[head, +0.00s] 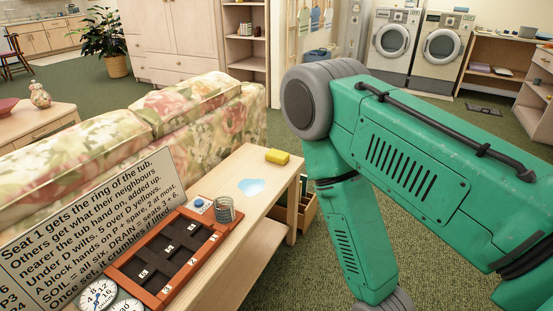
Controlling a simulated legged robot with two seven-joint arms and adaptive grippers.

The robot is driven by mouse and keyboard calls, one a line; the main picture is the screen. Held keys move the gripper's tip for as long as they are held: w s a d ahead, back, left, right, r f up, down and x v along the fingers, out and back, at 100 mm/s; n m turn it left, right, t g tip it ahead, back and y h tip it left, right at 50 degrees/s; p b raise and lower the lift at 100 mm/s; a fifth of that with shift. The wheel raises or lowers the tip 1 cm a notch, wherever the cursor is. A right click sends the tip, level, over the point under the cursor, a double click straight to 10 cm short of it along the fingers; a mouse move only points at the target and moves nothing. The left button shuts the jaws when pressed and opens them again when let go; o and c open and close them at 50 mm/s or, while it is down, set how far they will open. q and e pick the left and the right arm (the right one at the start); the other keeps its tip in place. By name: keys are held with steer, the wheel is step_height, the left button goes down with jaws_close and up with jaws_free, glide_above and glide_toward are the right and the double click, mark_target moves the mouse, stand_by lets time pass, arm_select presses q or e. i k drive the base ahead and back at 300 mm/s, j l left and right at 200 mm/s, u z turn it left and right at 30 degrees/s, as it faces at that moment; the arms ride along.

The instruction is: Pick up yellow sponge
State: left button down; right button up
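The yellow sponge (277,156) is a small block lying on the far end of the light wooden console table (262,178), behind the sofa. A pale blue patch (251,187), like a spill, lies on the tabletop just nearer than the sponge. My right arm, green with grey joints, crosses the right of the head view and bends down past the table's right side. Its gripper is out of frame below. My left arm and gripper are not in view. Nothing touches the sponge.
An orange-framed tray (125,270) with numbered dark cells, a coiled metal cylinder (225,212), dials (98,294) and a text sign (85,225) occupy the table's near part. The floral sofa (190,120) borders its left. Green carpet lies open beyond the table.

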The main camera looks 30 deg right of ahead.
mark_target(274, 156)
steer(key=u, duration=0.45)
steer(key=i+l+u, duration=0.1)
steer(key=l+u, duration=0.35)
steer(key=l, duration=0.3)
steer(key=l+u, duration=0.5)
steer(key=l, duration=0.25)
